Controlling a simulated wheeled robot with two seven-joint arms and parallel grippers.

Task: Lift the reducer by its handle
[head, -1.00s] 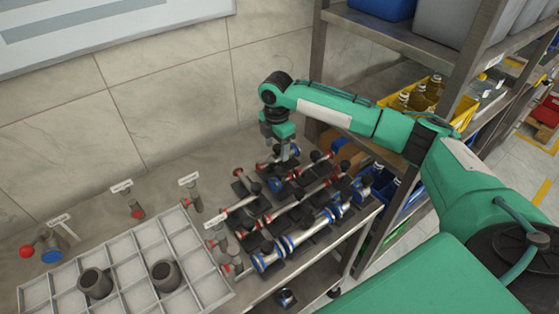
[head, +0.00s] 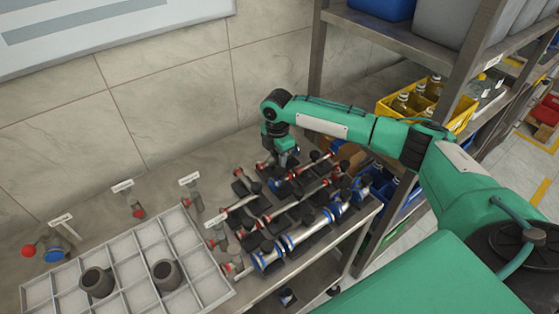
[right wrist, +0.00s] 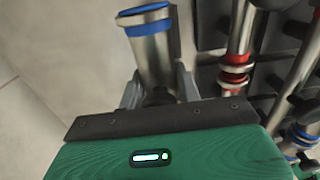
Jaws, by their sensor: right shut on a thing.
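The reducer (right wrist: 153,45) is a polished metal pipe piece with blue rings, seen in the right wrist view just ahead of my right gripper. Its handle is mostly hidden behind the gripper body. My right gripper (head: 286,160) is low over the back of the pipe-part group in the head view, and its fingers also show in the right wrist view (right wrist: 158,92). It is shut on the reducer's handle. In the head view only a bit of blue shows below the fingers, and I cannot tell whether the reducer is off its holder. My left gripper is not in view.
Several metal pipe parts with red or blue rings (head: 300,235) lie close beside the gripper on dark holders. A grey divided tray (head: 125,250) holds two dark cylinders at the left. A shelf post (head: 316,60) stands behind the arm.

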